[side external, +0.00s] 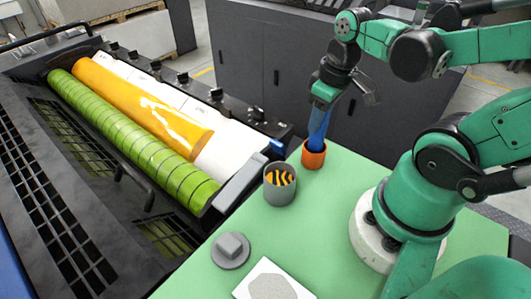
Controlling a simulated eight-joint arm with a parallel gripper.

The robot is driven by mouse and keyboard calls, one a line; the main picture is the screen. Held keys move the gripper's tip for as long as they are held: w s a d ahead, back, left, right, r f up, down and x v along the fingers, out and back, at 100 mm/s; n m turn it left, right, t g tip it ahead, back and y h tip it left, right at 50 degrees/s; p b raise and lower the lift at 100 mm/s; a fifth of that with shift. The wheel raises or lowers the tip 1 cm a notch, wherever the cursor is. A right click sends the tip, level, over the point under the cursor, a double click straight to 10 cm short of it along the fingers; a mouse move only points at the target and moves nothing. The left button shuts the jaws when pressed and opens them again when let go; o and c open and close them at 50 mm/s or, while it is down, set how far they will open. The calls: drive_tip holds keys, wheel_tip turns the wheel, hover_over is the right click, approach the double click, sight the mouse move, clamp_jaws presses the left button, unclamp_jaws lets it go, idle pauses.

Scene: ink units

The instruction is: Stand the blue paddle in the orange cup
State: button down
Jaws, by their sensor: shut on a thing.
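The blue paddle (319,123) is held upright, slightly tilted, below my gripper (324,97). My gripper is shut on its upper end. The paddle's lower end goes down into the mouth of the orange cup (313,159), so its tip is hidden inside. I cannot tell whether the tip touches the cup's bottom. The cup stands upright on the green table (320,225) near its far left edge.
A grey cup (280,195) with a yellow-and-black striped thing inside stands just in front of the orange cup. A grey lidded disc (231,249) and a white square plate (273,284) lie nearer. A press with green and orange rollers (130,135) borders the table at left.

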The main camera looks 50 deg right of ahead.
drive_tip(key=c, duration=0.5)
unclamp_jaws()
drive_tip(key=shift+c, duration=0.2)
drive_tip(key=shift+s+r, duration=0.25)
drive_tip(key=shift+r, duration=1.15)
drive_tip(key=shift+s+r, duration=0.2)
drive_tip(key=shift+r, duration=1.2)
drive_tip(key=w+a+t, duration=0.5)
drive_tip(key=w+a, duration=0.1)
drive_tip(key=w, duration=0.1)
drive_tip(key=shift+w+a+f, duration=0.15)
drive_tip(key=shift+f, duration=0.3)
